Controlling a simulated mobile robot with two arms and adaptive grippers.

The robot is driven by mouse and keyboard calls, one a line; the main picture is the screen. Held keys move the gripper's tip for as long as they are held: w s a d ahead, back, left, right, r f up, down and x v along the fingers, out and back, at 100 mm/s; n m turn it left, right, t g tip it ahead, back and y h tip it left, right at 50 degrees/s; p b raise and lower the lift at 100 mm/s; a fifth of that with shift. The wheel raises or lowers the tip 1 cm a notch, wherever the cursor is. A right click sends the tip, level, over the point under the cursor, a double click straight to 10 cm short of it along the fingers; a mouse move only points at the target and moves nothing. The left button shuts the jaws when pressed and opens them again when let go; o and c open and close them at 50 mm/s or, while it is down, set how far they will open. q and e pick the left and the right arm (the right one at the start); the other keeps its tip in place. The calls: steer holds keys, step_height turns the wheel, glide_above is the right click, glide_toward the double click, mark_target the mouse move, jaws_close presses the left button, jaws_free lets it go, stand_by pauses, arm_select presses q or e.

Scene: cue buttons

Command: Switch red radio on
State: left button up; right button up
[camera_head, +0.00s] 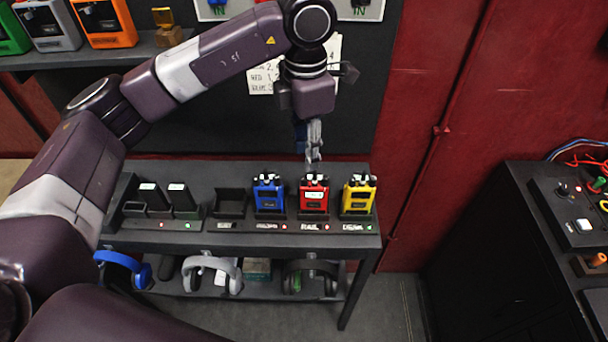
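The red radio (313,196) stands upright in a charging dock on the dark table, between the blue radio (268,194) and the yellow radio (359,195). A small red light shows on the dock in front of it. My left gripper (314,158) points down just above the top of the red radio. Its fingers look close together, but I cannot tell whether they are shut or touch the radio's top. My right gripper is not in view.
An empty dock slot (231,203) and black battery-like packs (183,198) sit left of the radios. A shelf (85,57) with orange, grey and green devices is at the upper left. A black cabinet (500,240) stands at the right.

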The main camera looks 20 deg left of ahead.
mark_target(304, 178)
arm_select(q)
steer(key=shift+a+f, duration=0.15)
steer(key=shift+a, duration=0.1)
steer(key=shift+f+p, duration=0.35)
steer(key=shift+f, duration=0.05)
step_height(304, 178, down, 5)
steer(key=shift+f+p, duration=0.1)
steer(key=shift+p, duration=0.85)
steer(key=shift+f, duration=0.7)
jaws_close()
